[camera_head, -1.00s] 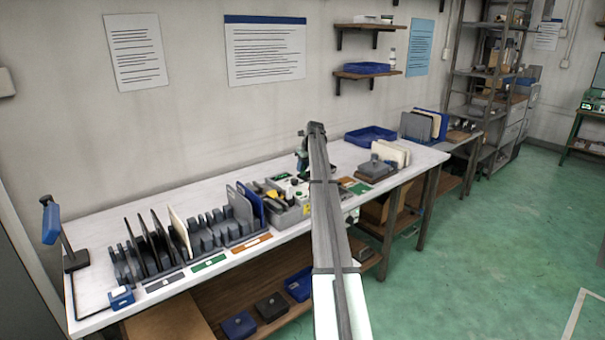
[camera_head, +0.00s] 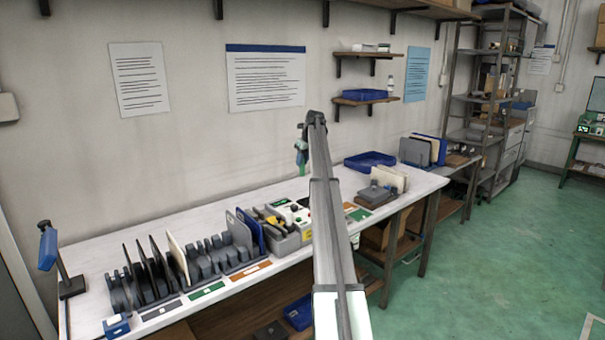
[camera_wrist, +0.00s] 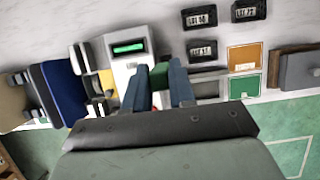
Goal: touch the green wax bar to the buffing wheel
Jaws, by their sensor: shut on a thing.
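My gripper (camera_wrist: 160,88) shows in the wrist view with two blue fingers shut on a small green block, which looks like the green wax bar (camera_wrist: 159,75). In the head view my gripper (camera_head: 301,150) is above the white bench, with the green bar (camera_head: 302,160) at its lower end. My arm hides part of the bench behind it. I cannot make out a buffing wheel in either view. A white device with a green display (camera_wrist: 129,47) is left of the fingers in the wrist view.
A grey divider rack (camera_head: 205,260) with upright panels fills the bench's left part. A grey bin (camera_head: 284,240) is nearer the arm. A blue tray (camera_head: 370,160) is at the back right. Orange (camera_wrist: 244,58) and green (camera_wrist: 244,86) cards lie right of the fingers.

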